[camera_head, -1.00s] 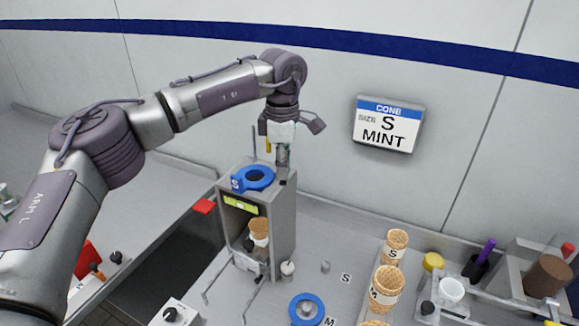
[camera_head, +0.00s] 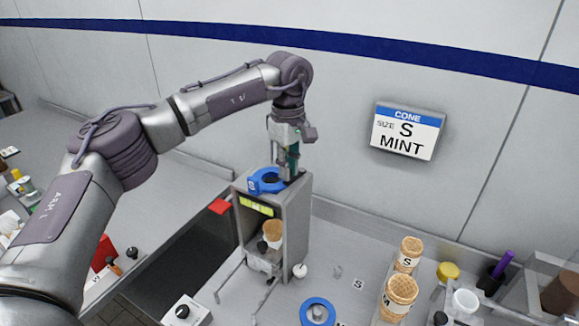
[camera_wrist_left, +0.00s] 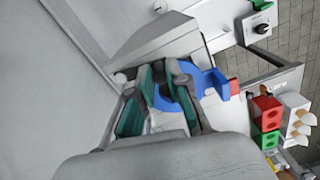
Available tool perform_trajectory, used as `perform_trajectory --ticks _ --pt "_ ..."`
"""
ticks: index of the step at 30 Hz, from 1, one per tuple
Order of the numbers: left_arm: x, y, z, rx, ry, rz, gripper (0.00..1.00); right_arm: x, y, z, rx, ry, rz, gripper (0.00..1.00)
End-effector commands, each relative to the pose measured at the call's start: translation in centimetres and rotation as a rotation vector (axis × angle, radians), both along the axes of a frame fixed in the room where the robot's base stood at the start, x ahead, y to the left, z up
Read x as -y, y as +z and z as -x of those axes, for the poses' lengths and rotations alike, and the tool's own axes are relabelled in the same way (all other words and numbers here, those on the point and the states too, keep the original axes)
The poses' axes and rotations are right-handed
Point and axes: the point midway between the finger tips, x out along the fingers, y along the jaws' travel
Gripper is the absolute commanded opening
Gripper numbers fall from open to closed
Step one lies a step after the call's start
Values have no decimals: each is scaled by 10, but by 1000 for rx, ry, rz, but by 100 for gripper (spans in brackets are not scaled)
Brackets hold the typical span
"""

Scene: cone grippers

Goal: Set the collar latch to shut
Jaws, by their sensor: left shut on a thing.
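The blue collar (camera_head: 267,181) marked S lies on top of a grey dispenser box (camera_head: 297,215). My left gripper (camera_head: 291,172) points down at the top of the box, right behind the collar. Its teal-padded fingers are shut on the collar latch, a small grey part at the box top; the fingers mostly hide it in the head view. In the left wrist view the gripper (camera_wrist_left: 160,98) has its fingers close beside the blue collar (camera_wrist_left: 192,92). How the latch is set cannot be told. My right gripper is not in view.
A cone (camera_head: 272,232) stands inside the box under a lit panel. Another blue collar (camera_head: 317,312) lies on the counter. Cones (camera_head: 399,293) stand in a rack at right. A wall sign (camera_head: 405,131) reads S, MINT.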

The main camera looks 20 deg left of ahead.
Motion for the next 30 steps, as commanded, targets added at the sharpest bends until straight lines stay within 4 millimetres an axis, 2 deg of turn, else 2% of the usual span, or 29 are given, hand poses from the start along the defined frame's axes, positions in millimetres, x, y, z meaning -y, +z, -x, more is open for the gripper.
perform_trajectory --ticks 10,11,15,25,30 --pt "-1 0 0 -1 0 -1 0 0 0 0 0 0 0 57" --pt "-1 0 0 -1 0 -1 21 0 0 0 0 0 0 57" --pt "-1 0 0 -1 0 -1 41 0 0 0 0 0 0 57" --pt "0 3 0 1 0 0 41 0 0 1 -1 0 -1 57" --pt "0 26 -1 4 0 1 41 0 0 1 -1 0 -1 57"
